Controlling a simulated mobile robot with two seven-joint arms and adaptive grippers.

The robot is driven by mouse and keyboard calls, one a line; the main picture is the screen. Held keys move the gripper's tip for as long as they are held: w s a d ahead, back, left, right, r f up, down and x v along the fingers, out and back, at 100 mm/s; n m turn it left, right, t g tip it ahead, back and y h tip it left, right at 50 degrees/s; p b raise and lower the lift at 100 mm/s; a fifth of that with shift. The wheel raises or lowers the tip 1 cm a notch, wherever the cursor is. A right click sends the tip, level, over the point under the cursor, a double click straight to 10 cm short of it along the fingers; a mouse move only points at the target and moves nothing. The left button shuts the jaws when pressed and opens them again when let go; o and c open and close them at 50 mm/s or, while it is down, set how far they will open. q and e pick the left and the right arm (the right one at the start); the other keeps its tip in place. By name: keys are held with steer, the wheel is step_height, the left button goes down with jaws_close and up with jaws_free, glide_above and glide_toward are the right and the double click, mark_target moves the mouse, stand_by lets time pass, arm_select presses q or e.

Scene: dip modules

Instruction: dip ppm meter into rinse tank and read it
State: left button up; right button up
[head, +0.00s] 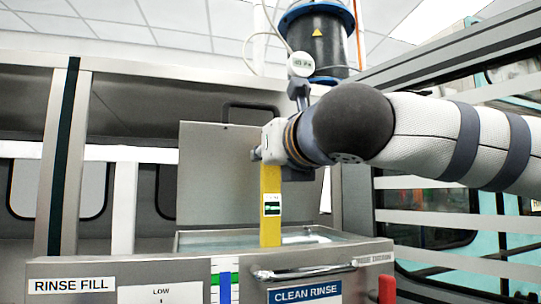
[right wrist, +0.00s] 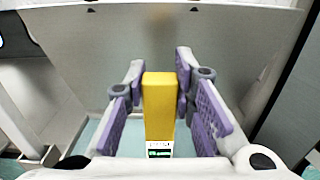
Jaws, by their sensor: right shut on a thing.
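My right gripper (head: 268,153) is shut on the yellow ppm meter (head: 271,232) near its top and holds it upright over the open rinse tank (head: 330,258). The meter's small display shows a green mark; its digits are too small to read. In the right wrist view the meter (right wrist: 159,100) stands between the purple pads of my right gripper (right wrist: 158,90), with its display at the near end. Pale water (head: 310,238) shows in the tank. The meter's lower end meets the front rim in the head view; I cannot tell if it is in the water. My left gripper is not in view.
The tank's raised metal lid (head: 215,180) stands behind the meter. A front handle (head: 300,272), a level gauge (head: 225,282) and a red knob (head: 387,290) sit on the tank front. A dark blue-topped cylinder (head: 320,40) stands above and behind.

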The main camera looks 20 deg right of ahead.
steer(key=shift+r, duration=0.1)
stand_by(0.4)
steer(key=r, duration=0.1)
steer(key=r+p, duration=0.1)
steer(key=r, duration=0.1)
steer(key=shift+s, duration=0.25)
steer(key=shift+w+r, duration=0.1)
steer(key=shift+r, duration=0.25)
step_height(320, 180, up, 2)
steer(key=shift+w+r, duration=0.1)
steer(key=shift+w, duration=0.05)
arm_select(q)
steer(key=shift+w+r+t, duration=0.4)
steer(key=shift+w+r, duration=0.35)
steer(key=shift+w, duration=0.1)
arm_select(e)
step_height(320, 180, up, 8)
steer(key=shift+r, duration=0.2)
